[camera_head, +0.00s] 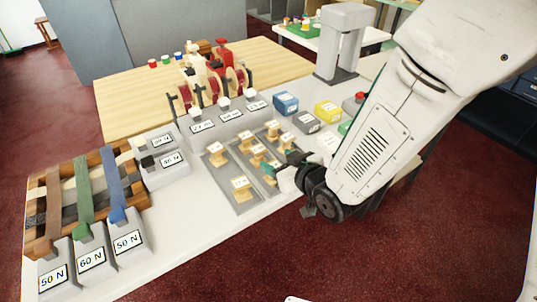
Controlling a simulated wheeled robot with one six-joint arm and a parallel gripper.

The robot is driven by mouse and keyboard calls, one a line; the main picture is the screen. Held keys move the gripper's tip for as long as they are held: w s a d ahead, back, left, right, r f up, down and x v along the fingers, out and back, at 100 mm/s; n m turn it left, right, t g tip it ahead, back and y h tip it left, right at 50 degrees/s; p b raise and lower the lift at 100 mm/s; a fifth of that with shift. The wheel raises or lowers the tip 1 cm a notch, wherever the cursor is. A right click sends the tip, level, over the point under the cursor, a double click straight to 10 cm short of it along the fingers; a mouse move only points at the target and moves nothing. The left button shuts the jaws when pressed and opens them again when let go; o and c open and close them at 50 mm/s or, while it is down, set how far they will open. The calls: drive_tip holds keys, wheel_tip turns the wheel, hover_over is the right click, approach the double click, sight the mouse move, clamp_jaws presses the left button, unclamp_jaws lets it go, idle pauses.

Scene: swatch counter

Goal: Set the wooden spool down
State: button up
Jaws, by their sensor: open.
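Several small wooden spools with white labels stand on two grey plates on the white counter. One spool (241,188) stands alone near the front of the left grey plate (241,207). Another spool (217,155) stands at the back of that plate. More spools stand on the right plate, among them one at its back (272,130). My gripper (283,180) is low over the right plate's front end, right of the lone spool. It is open, but its fingertips are small and partly hidden by my wrist. I cannot tell which spool the task means.
Labelled grey blocks (127,243) and a strap rack (42,215) stand at the left. Blue (285,103) and yellow (327,112) boxes stand behind the plates. A grey stand (341,45) rises at the back. The counter front (200,228) has bare room.

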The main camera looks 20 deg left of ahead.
drive_tip(key=shift+v, duration=1.3)
drive_tip(key=w+d+r+m+g+h, duration=0.15)
drive_tip(key=d+r+h, duration=0.3)
drive_tip(key=d, duration=0.55)
drive_tip(key=w+d+r+m+h, duration=0.25)
drive_tip(key=d+r, duration=0.25)
drive_tip(key=d, duration=0.5)
drive_tip(key=s+d+r+m+g+h, duration=0.1)
drive_tip(key=s+d+r+m+g, duration=0.2)
drive_tip(key=s+d, duration=0.5)
drive_tip(key=s+d+r+m+g+h, duration=0.2)
drive_tip(key=s+d+r, duration=0.4)
drive_tip(key=s, duration=0.8)
drive_tip(key=shift+s+d+m+g, duration=0.2)
drive_tip(key=shift+d+m+g, duration=0.35)
drive_tip(key=shift+d, duration=0.4)
